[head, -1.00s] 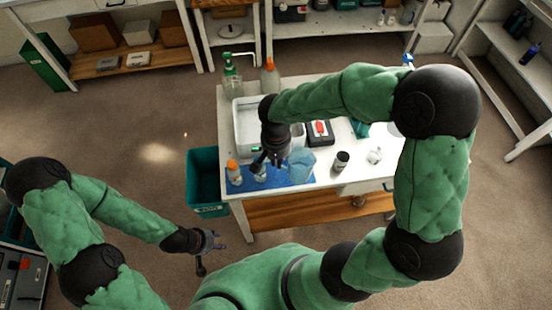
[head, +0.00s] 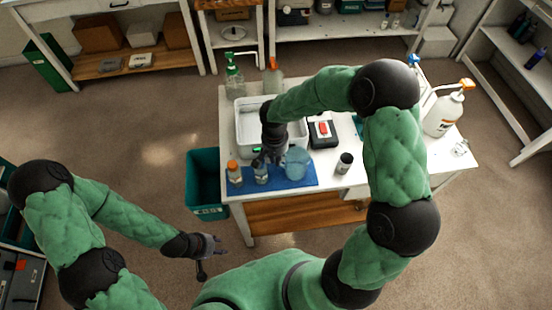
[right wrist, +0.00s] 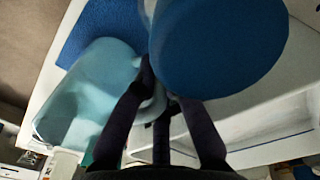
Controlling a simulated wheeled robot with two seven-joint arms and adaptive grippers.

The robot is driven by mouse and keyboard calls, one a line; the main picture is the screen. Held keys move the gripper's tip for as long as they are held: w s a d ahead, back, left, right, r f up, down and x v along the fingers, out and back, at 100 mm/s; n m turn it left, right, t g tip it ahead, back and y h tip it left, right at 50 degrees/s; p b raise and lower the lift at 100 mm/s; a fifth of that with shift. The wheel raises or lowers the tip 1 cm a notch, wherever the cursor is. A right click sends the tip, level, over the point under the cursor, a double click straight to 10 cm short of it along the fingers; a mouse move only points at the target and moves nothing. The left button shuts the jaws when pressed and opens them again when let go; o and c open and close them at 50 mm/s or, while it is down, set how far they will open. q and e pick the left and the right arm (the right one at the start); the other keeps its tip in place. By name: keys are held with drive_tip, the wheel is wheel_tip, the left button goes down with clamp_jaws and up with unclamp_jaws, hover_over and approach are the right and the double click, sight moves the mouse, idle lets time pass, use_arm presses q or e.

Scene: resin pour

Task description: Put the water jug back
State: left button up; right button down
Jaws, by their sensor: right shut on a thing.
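The water jug (head: 297,163), a light blue translucent vessel, is at the right part of the blue mat (head: 306,183) on the white table. Whether its base touches the mat is not clear. In the right wrist view the jug (right wrist: 88,95) fills the left side. My right gripper (head: 268,158) is at the jug's left side in the head view. In the right wrist view its fingers (right wrist: 163,100) are closed around the jug's handle. My left gripper (head: 212,245) hangs empty in front of the table, and its opening is unclear.
An orange-capped bottle (head: 234,173) and another bottle (head: 261,174) stand on the mat, left of the jug. A white tub (head: 241,130), a scale with a red item (head: 322,130) and a dark cup (head: 344,163) are nearby. A large blue disc (right wrist: 215,45) is close to the wrist camera.

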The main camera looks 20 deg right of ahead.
drive_tip(key=shift+r, duration=0.1)
drive_tip(key=shift+f, duration=0.2)
drive_tip(key=c, duration=1.3)
unclamp_jaws()
drive_tip(key=shift+c, duration=0.2)
drive_tip(key=shift+r, duration=0.1)
drive_tip(key=shift+r, duration=0.25)
wheel_tip(320, 180, up, 12)
drive_tip(key=p, duration=0.3)
drive_tip(key=shift+a+f, duration=0.1)
drive_tip(key=shift+f, duration=0.05)
